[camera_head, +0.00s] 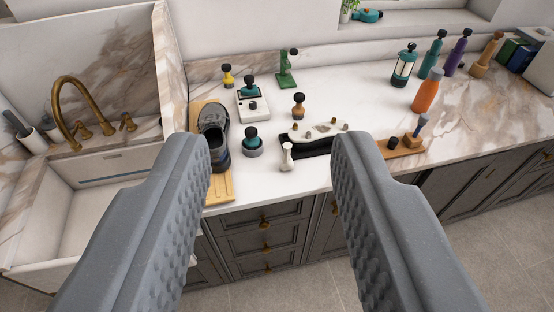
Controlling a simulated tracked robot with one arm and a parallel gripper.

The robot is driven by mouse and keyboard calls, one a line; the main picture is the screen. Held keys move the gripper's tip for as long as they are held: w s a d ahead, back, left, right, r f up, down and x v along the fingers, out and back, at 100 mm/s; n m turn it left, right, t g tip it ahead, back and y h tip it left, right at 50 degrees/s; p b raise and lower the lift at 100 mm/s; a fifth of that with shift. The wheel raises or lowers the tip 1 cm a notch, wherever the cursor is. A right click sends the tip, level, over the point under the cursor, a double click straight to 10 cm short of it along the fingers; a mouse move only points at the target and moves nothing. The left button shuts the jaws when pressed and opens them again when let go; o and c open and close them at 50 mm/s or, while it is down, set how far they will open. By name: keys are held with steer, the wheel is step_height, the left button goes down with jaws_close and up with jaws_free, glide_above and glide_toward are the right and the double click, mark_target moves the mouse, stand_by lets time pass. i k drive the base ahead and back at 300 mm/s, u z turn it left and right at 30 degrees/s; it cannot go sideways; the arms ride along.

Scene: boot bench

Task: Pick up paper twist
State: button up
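A small white twisted piece that looks like the paper twist (287,158) stands near the front edge of the white counter, just left of a black tray. My gripper (272,145) is open and empty. The twist lies beyond the fingertips, with no contact visible.
The black tray (312,147) carries a pale irregular piece. A teal-topped jar (253,142) and a dark shoe (214,135) on a wooden board (220,187) stand left. Several bottles, including an orange one (426,92), stand right. A sink (80,200) is far left.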

mark_target(287, 164)
steer(key=u, duration=0.1)
steer(key=i, duration=1.15)
steer(key=z, duration=0.25)
